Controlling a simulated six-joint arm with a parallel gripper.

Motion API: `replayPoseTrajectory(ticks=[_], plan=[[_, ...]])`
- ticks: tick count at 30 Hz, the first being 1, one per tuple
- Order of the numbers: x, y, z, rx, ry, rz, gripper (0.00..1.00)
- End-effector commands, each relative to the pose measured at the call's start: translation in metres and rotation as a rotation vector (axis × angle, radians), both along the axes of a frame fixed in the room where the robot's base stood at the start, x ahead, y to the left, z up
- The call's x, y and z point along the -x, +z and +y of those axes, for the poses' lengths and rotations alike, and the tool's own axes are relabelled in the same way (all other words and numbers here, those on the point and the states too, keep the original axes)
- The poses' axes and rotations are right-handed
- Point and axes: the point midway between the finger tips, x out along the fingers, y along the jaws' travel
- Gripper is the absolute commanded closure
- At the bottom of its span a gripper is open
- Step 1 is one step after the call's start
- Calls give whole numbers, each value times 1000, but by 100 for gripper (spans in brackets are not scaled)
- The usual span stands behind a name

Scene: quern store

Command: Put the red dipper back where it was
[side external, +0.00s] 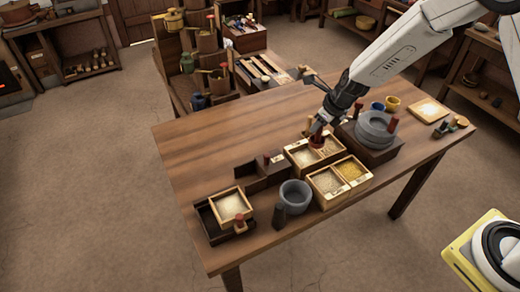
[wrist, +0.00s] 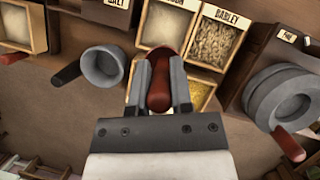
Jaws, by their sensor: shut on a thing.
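My gripper (wrist: 160,88) is shut on the red dipper (wrist: 159,92), whose red handle stands between the two fingers. In the side view the red dipper (side external: 317,141) is at the far pair of grain bins (side external: 302,154), near their divider. In the wrist view part of its red rim shows just beyond the fingertips. Its bowl is mostly hidden by the fingers, and I cannot tell whether it touches the bins. The wrist view shows a bin labelled barley (wrist: 218,38) up and right of the dipper, with yellow grain (wrist: 201,95) below that bin.
A stone quern (side external: 375,130) stands close on the right. A red-handled wooden box (side external: 231,205) sits in a dark tray at the left. The table's left back (side external: 205,150) is clear.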

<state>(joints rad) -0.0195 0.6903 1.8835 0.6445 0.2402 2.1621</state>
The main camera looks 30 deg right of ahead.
Motion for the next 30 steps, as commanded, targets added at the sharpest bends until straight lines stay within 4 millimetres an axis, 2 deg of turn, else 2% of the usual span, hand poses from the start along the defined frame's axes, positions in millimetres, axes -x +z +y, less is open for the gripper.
replayPoseTrajectory(ticks=[6,11,30], plan=[[-2,-1,-1,0,-2,0,100],[-11,-5,0,1,0,0,100],[-82,-37,5,0,1,-1,100]])
